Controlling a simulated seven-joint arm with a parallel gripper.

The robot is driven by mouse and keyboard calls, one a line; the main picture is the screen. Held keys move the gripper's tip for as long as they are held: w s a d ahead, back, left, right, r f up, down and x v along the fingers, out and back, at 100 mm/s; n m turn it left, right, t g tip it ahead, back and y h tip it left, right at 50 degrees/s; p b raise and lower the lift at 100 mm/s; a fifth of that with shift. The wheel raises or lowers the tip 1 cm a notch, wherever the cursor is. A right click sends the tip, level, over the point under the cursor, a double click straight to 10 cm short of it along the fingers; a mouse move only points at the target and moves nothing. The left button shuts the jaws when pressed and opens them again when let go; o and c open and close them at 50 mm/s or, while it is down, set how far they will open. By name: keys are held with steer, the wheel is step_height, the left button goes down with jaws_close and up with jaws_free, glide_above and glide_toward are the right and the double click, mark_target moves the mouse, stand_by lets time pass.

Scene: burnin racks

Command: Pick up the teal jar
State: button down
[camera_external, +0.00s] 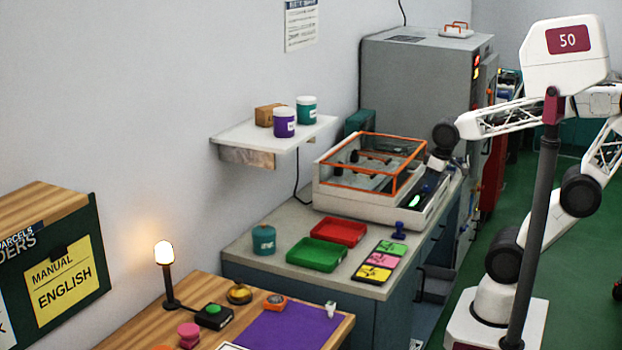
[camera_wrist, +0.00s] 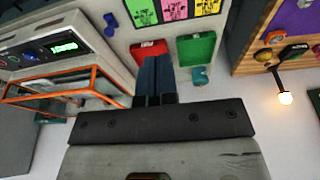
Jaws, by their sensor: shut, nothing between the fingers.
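A teal jar (camera_external: 306,110) with a white label and pale lid stands upright on the white wall shelf (camera_external: 240,133), right of a purple jar (camera_external: 284,122). A second teal container (camera_external: 264,240), with a small knob on top, stands on the grey bench left of the trays; it also shows in the wrist view (camera_wrist: 200,76). My gripper (camera_wrist: 153,62) points down over the bench area with its blue fingers together and nothing between them. In the external view my wrist is above the right side of the orange-framed machine, well right of the shelf. The shelf jars cannot be made out in the wrist view.
A cardboard box (camera_external: 268,115) sits beside the jars on the shelf. Below are the orange-framed machine (camera_external: 340,205), a red tray (camera_external: 340,231), a green tray (camera_external: 316,254) and coloured cards (camera_external: 379,262). A lit lamp (camera_external: 164,253) stands on the wooden table.

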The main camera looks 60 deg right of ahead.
jaws_free()
stand_by(0.6)
steer(key=n+t+y, duration=0.1)
steer(key=t+y, duration=0.1)
steer(key=t, duration=1.3)
glide_toward(315, 110)
steer(key=w, duration=0.5)
steer(key=shift+w+f+n+y, duration=0.2)
steer(key=shift+w+n+y, duration=0.25)
steer(key=shift+n+y, duration=0.05)
steer(key=shift+w+a, duration=0.15)
steer(key=shift+w, duration=1.1)
